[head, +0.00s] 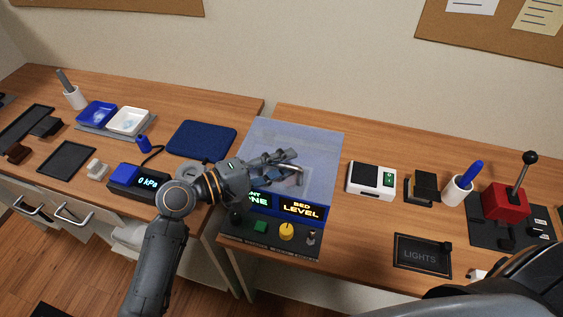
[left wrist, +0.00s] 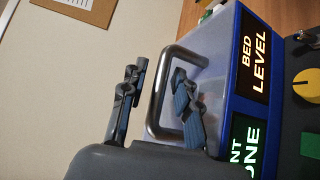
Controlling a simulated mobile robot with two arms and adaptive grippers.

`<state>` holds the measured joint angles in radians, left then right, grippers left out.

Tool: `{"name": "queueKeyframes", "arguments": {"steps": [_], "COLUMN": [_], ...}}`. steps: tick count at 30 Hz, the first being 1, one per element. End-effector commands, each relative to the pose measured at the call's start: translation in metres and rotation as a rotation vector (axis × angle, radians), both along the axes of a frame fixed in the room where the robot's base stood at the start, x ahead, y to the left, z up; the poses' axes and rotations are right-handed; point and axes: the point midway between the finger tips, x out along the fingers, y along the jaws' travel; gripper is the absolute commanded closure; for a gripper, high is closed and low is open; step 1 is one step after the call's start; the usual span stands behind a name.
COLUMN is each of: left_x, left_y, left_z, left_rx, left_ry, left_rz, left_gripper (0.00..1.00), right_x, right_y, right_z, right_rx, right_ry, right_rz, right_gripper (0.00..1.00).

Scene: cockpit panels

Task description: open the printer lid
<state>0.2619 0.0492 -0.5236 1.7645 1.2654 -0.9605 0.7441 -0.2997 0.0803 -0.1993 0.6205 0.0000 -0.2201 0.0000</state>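The printer is a blue-framed box with a translucent pale lid (head: 312,137) on top. Its lid looks closed. A metal bar handle (left wrist: 155,98) stands out from the lid, and it also shows in the head view (head: 299,176). My left gripper (head: 291,167) is over the printer's front at the handle. In the left wrist view, the fingers of the left gripper (left wrist: 158,75) are apart, one on each side of the handle's long bar. The right finger lies within the handle loop. Contact with the bar cannot be told. My right gripper is not in view.
The printer's front has a lit "BED LEVEL" display (head: 302,209), a yellow knob (head: 286,231) and a green button (head: 260,226). A white switch box (head: 371,180) stands to its right, a blue pad (head: 202,138) to its left. A red joystick base (head: 505,201) is farther right.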

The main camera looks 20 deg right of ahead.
Motion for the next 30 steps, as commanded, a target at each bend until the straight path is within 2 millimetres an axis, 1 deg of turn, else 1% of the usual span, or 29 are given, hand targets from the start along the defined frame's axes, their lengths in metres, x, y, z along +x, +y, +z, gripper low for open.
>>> {"name": "queueKeyframes", "arguments": {"steps": [1, 2, 3, 11, 14, 17, 21, 26, 30], "left_x": [0.000, 0.000, 0.000, 0.000, 0.000, 0.002, 0.005, 0.010, 0.022], "left_y": [0.000, 0.000, 0.000, 0.000, 0.000, -0.001, -0.003, -0.007, -0.014], "left_z": [0.000, 0.000, 0.000, 0.000, 0.003, 0.012, 0.025, 0.039, 0.060], "left_rx": [0.000, 0.000, 0.000, 0.001, 0.004, 0.016, 0.044, 0.074, 0.078], "left_ry": [0.000, 0.000, 0.000, 0.001, 0.006, 0.025, 0.067, 0.108, 0.114], "left_rz": [0.000, 0.000, 0.000, 0.000, 0.000, -0.001, -0.002, -0.001, 0.001], "left_gripper": [0.85, 0.91, 0.99, 1.00, 1.00, 1.00, 1.00, 1.00, 1.00], "right_x": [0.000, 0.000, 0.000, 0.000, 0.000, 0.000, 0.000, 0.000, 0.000], "right_y": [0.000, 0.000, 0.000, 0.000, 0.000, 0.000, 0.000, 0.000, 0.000], "right_z": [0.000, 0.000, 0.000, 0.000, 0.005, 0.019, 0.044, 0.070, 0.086], "right_rx": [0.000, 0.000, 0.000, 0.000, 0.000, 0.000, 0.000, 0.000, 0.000], "right_ry": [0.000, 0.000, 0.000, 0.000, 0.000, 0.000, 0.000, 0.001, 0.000], "right_rz": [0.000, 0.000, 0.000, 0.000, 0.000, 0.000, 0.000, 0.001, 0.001], "right_gripper": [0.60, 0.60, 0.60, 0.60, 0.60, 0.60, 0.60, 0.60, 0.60]}}
